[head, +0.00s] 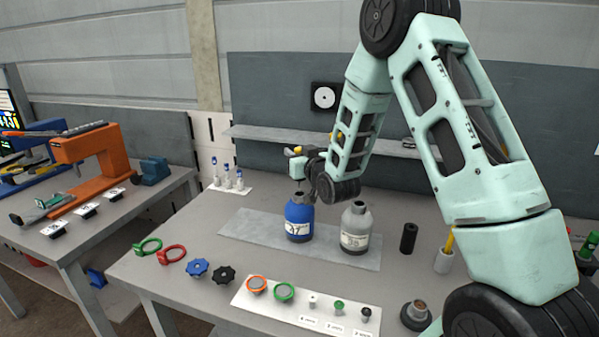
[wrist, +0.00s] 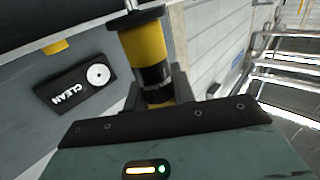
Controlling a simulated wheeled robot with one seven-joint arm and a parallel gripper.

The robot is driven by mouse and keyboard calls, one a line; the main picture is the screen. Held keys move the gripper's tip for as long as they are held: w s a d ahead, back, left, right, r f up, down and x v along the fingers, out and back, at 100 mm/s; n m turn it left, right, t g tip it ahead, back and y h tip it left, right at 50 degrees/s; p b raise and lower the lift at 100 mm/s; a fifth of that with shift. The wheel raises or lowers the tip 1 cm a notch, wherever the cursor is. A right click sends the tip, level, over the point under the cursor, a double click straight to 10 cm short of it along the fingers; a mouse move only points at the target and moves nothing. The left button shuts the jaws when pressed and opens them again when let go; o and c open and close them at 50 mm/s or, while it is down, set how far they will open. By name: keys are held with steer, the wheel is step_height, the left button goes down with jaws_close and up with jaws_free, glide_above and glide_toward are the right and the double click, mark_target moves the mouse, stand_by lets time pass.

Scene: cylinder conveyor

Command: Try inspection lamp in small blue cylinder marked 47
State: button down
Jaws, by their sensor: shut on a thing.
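A small blue cylinder (head: 299,214) with a grey neck and a white label stands upright on a grey mat (head: 250,224) on the bench. Its label has dark figures that I cannot read surely. My gripper (head: 299,161) is above the blue cylinder's neck. It is shut on the inspection lamp, a yellow and black handle (wrist: 148,62) with a thin metal rod, clear in the wrist view. In the head view a thin rod shows just above the neck; I cannot tell whether its tip is inside the opening.
A grey cylinder (head: 355,228) stands close right of the blue one. A black cylinder (head: 408,237) and a cup (head: 443,262) stand further right. Valve handwheels (head: 197,268), red and green rings, and a white strip (head: 245,300) of small parts lie in front.

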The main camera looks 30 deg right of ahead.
step_height(320, 180, up, 9)
steer(key=p, duration=0.4)
stand_by(0.9)
steer(key=shift+f, duration=0.1)
stand_by(1.1)
